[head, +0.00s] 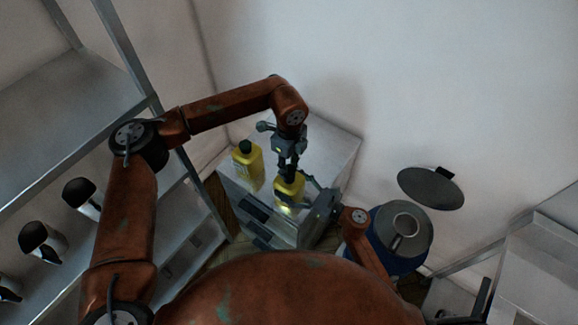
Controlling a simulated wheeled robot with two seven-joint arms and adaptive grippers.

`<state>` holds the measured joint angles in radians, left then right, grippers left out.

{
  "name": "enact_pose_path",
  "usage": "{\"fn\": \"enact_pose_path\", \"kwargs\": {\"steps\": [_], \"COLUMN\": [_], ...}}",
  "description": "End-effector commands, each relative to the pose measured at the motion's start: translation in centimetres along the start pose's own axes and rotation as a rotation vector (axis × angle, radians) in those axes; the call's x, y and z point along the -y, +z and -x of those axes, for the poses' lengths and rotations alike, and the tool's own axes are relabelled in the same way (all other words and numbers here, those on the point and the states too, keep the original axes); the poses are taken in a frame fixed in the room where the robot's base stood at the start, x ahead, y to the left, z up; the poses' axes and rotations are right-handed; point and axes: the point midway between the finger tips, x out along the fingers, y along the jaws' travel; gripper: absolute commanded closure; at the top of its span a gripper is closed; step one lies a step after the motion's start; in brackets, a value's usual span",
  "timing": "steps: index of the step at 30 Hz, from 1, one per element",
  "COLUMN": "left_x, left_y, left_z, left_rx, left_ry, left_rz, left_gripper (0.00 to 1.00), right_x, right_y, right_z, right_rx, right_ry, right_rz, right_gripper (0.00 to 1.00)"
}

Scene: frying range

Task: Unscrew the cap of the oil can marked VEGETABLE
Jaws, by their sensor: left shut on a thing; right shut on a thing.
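Two yellow oil cans stand on a grey metal cabinet (333,150). One can (247,170) has a dark cap and stands to the left, apart from my grippers. The other can (288,196) is between my grippers. My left gripper (288,174) points down from above and is shut at the top of this can, where its fingers hide the cap. My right gripper (307,193) comes in from the right and is shut on the can's body. The markings on both cans are too small to read.
A metal shelf rack (65,95) with several dark-and-steel containers fills the left. A blue drum (385,225) with a grey top stands right of the cabinet, near a dark round lid (431,188). A metal table (545,260) is at far right.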

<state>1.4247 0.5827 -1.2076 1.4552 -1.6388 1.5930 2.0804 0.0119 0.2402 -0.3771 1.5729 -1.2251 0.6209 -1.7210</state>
Motion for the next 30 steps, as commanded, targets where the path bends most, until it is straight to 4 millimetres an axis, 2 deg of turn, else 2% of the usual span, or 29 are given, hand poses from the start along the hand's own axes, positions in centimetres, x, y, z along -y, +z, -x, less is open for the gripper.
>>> {"fn": "enact_pose_path", "kwargs": {"steps": [10, 17, 18, 26, 30], "left_x": [0.1, 0.0, 0.0, 0.0, 0.0], "left_y": [0.1, 0.0, 0.0, 0.0, 0.0], "left_z": [3.6, 3.9, 3.9, 3.9, 3.9], "left_rx": [0.001, 0.0, 0.0, 0.0, 0.0], "left_ry": [-0.002, 0.0, 0.0, 0.0, 0.0], "left_rz": [0.001, 0.0, 0.0, 0.0, 0.0], "left_gripper": [0.98, 0.98, 0.98, 0.98, 0.98], "right_x": [0.0, 0.0, 0.0, 0.0, 0.0], "right_y": [0.0, 0.0, 0.0, 0.0, 0.0], "right_z": [0.0, 0.0, 0.0, 0.0, 0.0], "right_rx": [0.0, 0.0, 0.0, 0.0, 0.0], "right_ry": [0.0, 0.0, 0.0, 0.0, 0.0], "right_rz": [-0.001, -0.001, -0.001, 0.0, 0.0], "right_gripper": [1.0, 1.0, 0.32, 0.14, 0.13]}}
